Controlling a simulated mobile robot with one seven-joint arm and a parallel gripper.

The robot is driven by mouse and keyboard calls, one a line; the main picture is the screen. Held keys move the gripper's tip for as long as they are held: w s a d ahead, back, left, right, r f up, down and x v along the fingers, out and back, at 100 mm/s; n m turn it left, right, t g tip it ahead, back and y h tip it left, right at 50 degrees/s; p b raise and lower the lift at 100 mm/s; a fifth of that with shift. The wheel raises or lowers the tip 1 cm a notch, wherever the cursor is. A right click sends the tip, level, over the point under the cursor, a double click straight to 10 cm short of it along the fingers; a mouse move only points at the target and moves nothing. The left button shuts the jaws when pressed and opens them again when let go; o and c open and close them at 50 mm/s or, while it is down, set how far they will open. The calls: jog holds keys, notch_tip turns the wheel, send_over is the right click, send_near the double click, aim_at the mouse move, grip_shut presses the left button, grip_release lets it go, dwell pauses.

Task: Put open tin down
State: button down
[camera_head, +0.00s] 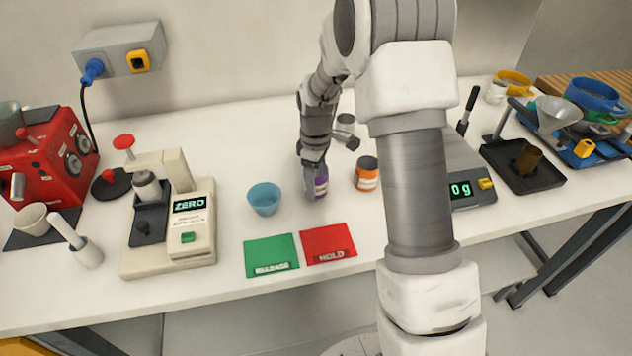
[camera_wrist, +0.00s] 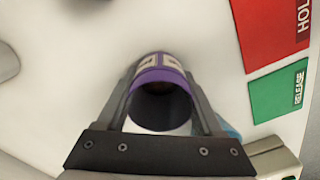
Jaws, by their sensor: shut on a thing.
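The open tin is purple with a pale label. In the wrist view the tin (camera_wrist: 158,74) sits between the two fingers of my gripper (camera_wrist: 160,88), with its dark open mouth facing the camera. In the head view the tin (camera_head: 321,187) is upright or nearly so, low over the white table (camera_head: 230,130). I cannot tell whether its base touches the table. My gripper (camera_head: 315,176) is shut on it and hides part of its side and top.
A blue cup (camera_head: 264,198) stands left of the tin, and an orange jar (camera_head: 366,174) close on its right. A green RELEASE card (camera_head: 271,255) and red HOLD card (camera_head: 328,243) lie in front. Scales (camera_head: 470,175) stand right.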

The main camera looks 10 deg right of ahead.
jog(key=shift+f, duration=0.15)
jog(key=shift+f, duration=0.15)
jog(key=shift+c, duration=0.2)
grip_release()
notch_tip(320, 180, up, 12)
jog(key=p, duration=0.1)
jog(key=s+r+m+t, duration=0.3)
jog(key=s+r+m, duration=0.2)
jog(key=s+r, duration=0.7)
jog(key=s+r+m+t, duration=0.1)
jog(key=s+m, duration=0.5)
jog(key=s, duration=0.8)
jog(key=shift+s+t, duration=0.2)
jog(key=shift+t, duration=0.6)
